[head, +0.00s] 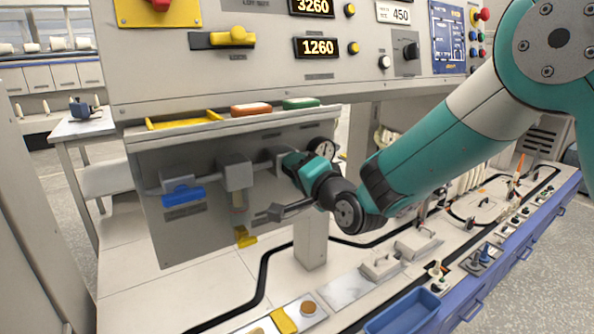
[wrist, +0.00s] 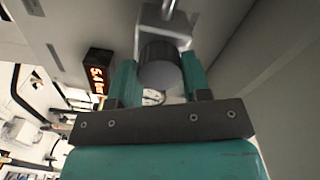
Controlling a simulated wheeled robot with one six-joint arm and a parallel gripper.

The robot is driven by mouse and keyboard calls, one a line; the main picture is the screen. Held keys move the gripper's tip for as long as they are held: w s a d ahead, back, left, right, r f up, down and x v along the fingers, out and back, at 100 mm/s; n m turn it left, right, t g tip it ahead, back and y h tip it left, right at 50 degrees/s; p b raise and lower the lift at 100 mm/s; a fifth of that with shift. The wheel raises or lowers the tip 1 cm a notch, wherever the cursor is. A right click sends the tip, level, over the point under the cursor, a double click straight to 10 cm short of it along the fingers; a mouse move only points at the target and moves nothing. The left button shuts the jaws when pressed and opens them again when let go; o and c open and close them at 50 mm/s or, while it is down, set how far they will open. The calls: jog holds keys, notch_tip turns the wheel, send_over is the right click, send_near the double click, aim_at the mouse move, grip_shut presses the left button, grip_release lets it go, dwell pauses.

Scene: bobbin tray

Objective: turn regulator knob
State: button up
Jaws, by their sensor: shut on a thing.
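The regulator knob (wrist: 160,66) is a dark, round cap under a grey regulator body (wrist: 163,28) in the wrist view. My gripper (wrist: 161,78) has one teal finger on each side of the knob and is shut on it. In the head view my gripper (head: 291,163) reaches up to the grey panel under the console, and my own arm hides the knob there. A round gauge (head: 322,147) shows just behind my gripper. I cannot tell how far the knob is turned.
A grey filter unit (head: 237,172) and a blue valve handle (head: 183,197) sit on the pipe left of my gripper. A yellow handle (head: 245,237) hangs below the filter. A pale post (head: 311,240) stands below my wrist. A blue tray (head: 404,313) lies at the bench front.

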jog(key=o, duration=0.9)
jog(key=shift+s, duration=0.1)
jog(key=b+v, duration=0.6)
jog(key=v, duration=1.1)
jog(key=shift+s+d, duration=0.15)
jog(key=shift+d, duration=0.05)
